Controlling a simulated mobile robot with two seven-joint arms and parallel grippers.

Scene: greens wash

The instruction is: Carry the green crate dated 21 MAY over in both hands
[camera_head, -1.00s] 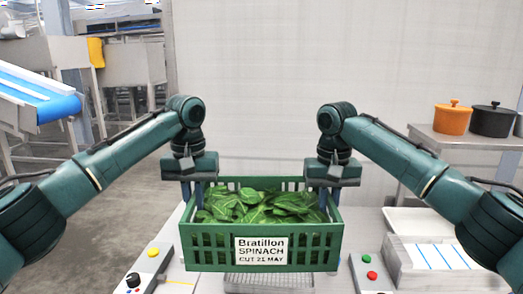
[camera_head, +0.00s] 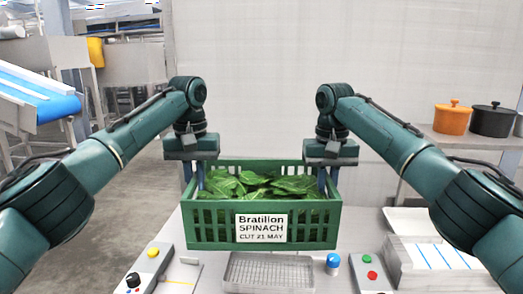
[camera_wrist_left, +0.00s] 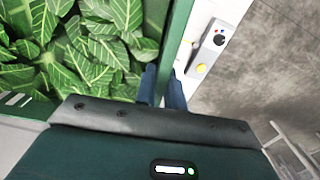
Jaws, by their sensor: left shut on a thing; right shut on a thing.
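The green crate (camera_head: 212,228) is full of spinach leaves (camera_head: 262,184). Its front label (camera_head: 261,228) reads "Bratillon SPINACH CUT 21 MAY". It hangs level above the worktop. My left gripper (camera_head: 196,180) is shut on its left wall, and my right gripper (camera_head: 327,180) is shut on its right wall. In the left wrist view, the fingers of my left gripper (camera_wrist_left: 163,90) straddle the crate's green rim (camera_wrist_left: 177,40), with the leaves beside them. The tips of my right fingers are partly hidden by the crate.
A wire rack tray (camera_head: 268,272) lies on the worktop below the crate, beside a blue knob (camera_head: 333,261). Control boxes with buttons stand at left (camera_head: 150,270) and right (camera_head: 370,273). A white tray (camera_head: 410,222) is at right. Orange (camera_head: 452,119) and black (camera_head: 491,121) pots stand on a back table.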

